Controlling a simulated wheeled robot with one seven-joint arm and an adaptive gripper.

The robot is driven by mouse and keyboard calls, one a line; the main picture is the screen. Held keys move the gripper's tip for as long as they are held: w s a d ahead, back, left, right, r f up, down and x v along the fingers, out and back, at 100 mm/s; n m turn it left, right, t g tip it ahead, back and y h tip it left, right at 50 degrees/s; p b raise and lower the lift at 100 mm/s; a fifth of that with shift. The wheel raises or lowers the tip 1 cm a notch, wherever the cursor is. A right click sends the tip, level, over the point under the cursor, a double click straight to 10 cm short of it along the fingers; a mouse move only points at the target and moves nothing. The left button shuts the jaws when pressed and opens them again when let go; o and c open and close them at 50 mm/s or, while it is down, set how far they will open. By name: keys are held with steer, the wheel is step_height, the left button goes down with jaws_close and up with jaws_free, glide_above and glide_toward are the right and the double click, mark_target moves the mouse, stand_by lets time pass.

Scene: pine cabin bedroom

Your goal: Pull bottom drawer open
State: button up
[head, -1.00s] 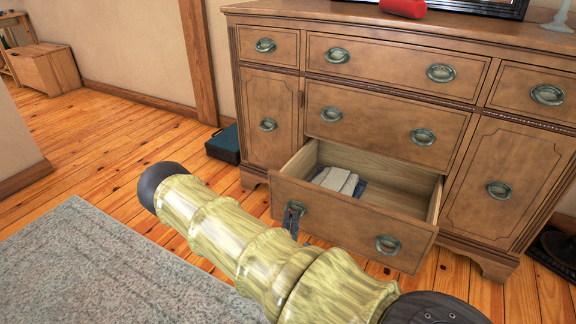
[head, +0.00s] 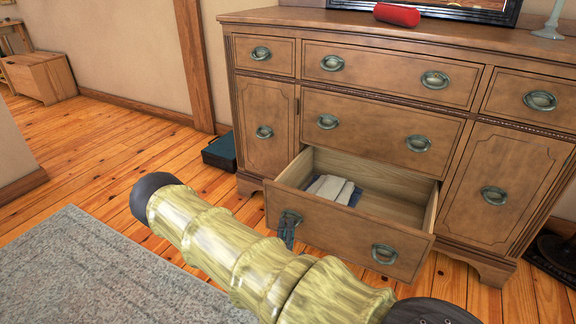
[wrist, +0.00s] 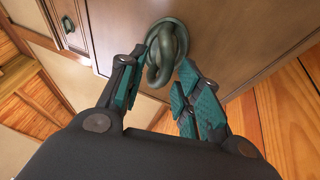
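The bottom drawer (head: 335,226) of the wooden dresser stands well open, with its inside showing. It has two ring handles, a left one and a right one (head: 384,254). My gripper (head: 289,228) is at the left handle, small and partly hidden behind my arm in the head view. In the wrist view, the teal fingers of my gripper (wrist: 162,85) are on both sides of the left handle (wrist: 160,50), with its ring between the tips.
Folded cloths (head: 333,189) lie in the drawer. The dresser (head: 375,112) has closed drawers and doors above and beside it. A red cylinder (head: 397,15) lies on top. A dark teal case (head: 219,151) stands on the floor at left. A grey rug (head: 90,265) covers the floor in front.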

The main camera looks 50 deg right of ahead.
steer(key=v, duration=1.2)
stand_by(0.4)
steer(key=s+a+f+m+g+y, duration=0.65)
steer(key=s+a+f+y, duration=0.2)
steer(key=a+f, duration=0.2)
steer(key=s+a+r+m+g+y, duration=0.1)
steer(key=s+a+m+g+y, duration=0.1)
steer(key=s+a+g+y, duration=0.8)
steer(key=s+a+r+t+h+p, duration=0.1)
steer(key=a+r+t+p, duration=0.1)
steer(key=r+p, duration=1.7)
steer(key=s+a+r+t+h+p, duration=0.1)
steer(key=a+r+t+p, duration=0.1)
steer(key=r+p, duration=1.7)
steer(key=shift+a+p, duration=0.2)
steer(key=shift+p, duration=0.1)
